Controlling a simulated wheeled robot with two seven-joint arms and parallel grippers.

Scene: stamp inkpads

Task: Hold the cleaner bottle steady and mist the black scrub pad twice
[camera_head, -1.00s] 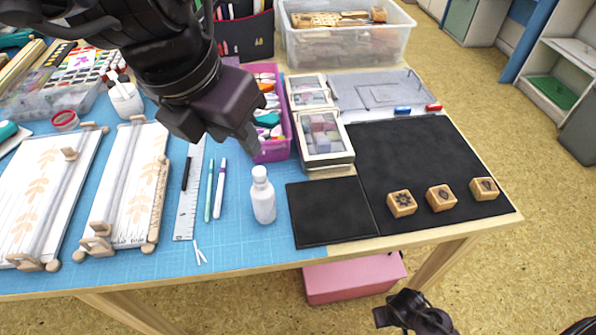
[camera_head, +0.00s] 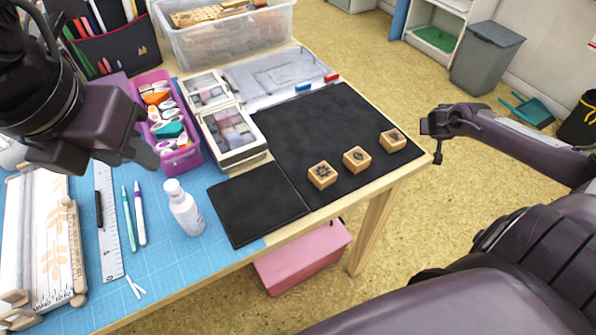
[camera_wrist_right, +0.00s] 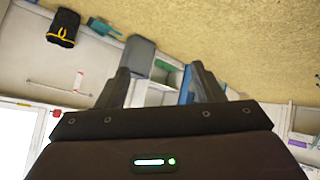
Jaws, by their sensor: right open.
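The white cleaner bottle (camera_head: 184,210) stands upright on the blue cutting mat in the head view. The flat black scrub pad (camera_head: 258,204) lies just to its right, near the table's front edge. My left gripper (camera_head: 146,138) hangs in the air up and left of the bottle, apart from it; its jaw gap is not clear from this angle. My right gripper (camera_head: 434,138) is off the table's right side, over the floor, far from bottle and pad. In the right wrist view its two fingers (camera_wrist_right: 160,84) are spread with nothing between them.
A larger black mat (camera_head: 285,125) with three wooden stamps (camera_head: 357,159) lies beyond the pad. Inkpad boxes (camera_head: 232,134) and a purple bin (camera_head: 187,158) stand behind the bottle. Pens and a ruler (camera_head: 108,225) lie to its left. A pink box (camera_head: 300,258) is below the table.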

